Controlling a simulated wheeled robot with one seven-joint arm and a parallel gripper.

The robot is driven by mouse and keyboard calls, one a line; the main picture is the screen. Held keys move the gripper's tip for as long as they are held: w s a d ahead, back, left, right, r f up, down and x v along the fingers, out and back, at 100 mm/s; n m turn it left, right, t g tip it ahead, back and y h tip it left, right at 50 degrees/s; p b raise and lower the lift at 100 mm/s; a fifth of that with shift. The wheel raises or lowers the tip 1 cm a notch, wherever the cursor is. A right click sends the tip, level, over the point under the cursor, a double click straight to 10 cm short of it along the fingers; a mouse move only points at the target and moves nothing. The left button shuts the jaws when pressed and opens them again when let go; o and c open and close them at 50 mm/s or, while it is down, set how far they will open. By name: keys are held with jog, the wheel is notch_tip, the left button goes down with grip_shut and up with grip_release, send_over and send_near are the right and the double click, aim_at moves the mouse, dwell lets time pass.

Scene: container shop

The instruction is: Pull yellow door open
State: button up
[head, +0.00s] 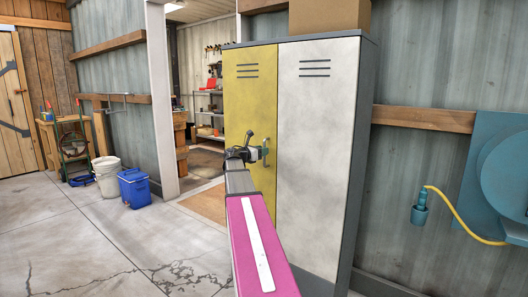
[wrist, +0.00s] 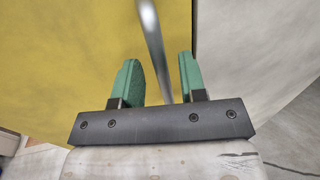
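The yellow door (head: 250,100) is the left door of a two-door metal locker and looks closed in the head view. It fills the left and middle of the wrist view (wrist: 60,60). A grey metal handle (wrist: 151,35) stands on it near its right edge. My gripper (wrist: 158,68) has two green fingers, apart, with the handle running between them. Gaps show on both sides of the handle, so neither finger appears to touch it. In the head view my gripper (head: 261,153) is at the handle's height, and my arm hides the lower part of the yellow door.
The white door (head: 315,150) is right beside the yellow one. A cardboard box (head: 330,15) sits on top of the locker. A blue bin (head: 134,188) and white bucket (head: 107,175) stand at left. A teal machine (head: 490,165) with a yellow cable is at right. Open floor lies front left.

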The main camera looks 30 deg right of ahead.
jog(key=shift+w+d, duration=0.2)
jog(key=shift+d, duration=0.7)
grip_shut()
jog(key=shift+a, duration=0.1)
